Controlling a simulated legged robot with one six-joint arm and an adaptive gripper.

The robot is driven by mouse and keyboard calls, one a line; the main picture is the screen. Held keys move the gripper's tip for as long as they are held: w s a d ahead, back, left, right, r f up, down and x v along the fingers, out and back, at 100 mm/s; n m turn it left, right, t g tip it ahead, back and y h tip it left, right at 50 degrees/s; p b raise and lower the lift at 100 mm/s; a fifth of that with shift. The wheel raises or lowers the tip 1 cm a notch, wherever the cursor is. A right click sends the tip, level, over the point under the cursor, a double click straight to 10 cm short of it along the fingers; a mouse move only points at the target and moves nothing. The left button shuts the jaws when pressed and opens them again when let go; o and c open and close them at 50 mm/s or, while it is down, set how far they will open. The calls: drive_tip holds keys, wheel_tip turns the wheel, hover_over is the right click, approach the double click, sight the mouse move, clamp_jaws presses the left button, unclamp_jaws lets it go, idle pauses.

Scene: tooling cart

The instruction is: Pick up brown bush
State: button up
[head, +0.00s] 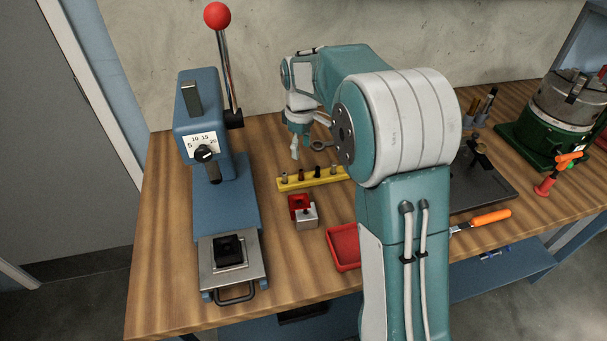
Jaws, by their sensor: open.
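A yellow rack (312,180) lies on the wooden bench and holds several small upright bushes in a row. One bush (301,174), second from the left, looks dark reddish brown. The others look grey, black and dark, and are too small to tell apart surely by colour. My gripper (295,156) points down above the bench, behind the rack and near its left half in the picture. It is open, with nothing seen between its fingers. My arm hides the area right of the rack.
A blue press (217,185) with a red-knobbed lever stands at the left. A small red-and-metal block (306,218) and a red tray (343,247) are in front of the rack. A green-based chuck (563,112) and an orange-handled tool (490,217) are at the right.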

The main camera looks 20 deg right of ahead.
sight(301, 170)
wheel_tip(301, 170, down, 8)
drive_tip(key=shift+a+f, duration=0.15)
drive_tip(key=shift+f, duration=0.35)
clamp_jaws()
